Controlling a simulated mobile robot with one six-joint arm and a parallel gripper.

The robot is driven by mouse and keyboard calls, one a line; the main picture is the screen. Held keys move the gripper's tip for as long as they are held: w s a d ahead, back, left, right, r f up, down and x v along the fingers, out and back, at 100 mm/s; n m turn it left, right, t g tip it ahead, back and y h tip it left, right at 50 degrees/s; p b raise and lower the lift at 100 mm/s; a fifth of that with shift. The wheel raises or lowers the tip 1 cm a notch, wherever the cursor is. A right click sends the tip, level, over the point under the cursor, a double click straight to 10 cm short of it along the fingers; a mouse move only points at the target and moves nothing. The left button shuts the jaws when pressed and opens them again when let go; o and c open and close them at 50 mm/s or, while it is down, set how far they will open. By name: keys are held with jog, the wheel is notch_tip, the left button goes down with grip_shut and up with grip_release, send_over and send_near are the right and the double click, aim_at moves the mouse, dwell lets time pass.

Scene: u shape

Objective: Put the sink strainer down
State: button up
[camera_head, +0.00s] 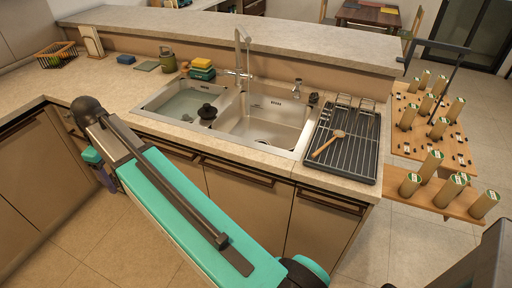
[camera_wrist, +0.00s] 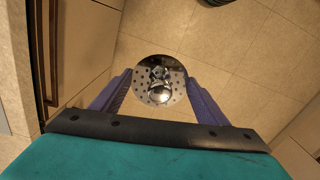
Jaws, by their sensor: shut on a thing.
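The sink strainer (camera_wrist: 172,77) is a round, shiny metal disc with small holes and a domed knob. In the wrist view it sits between the two purple fingers of my gripper (camera_wrist: 158,82), which are shut on its edges. Tiled floor shows behind it. In the head view my gripper (camera_head: 104,178) is at the left, in front of the cabinets and below the counter top, partly behind my arm. The strainer cannot be made out there.
The double sink (camera_head: 262,122) is set in the counter (camera_head: 110,78), its left basin holding water. A black knobbed item (camera_head: 207,112) is at the divider. A dark drying rack (camera_head: 345,150) with a wooden brush lies right.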

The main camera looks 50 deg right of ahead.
jog(key=shift+w+a, duration=0.1)
jog(key=shift+w, duration=0.3)
jog(key=shift+w, duration=0.1)
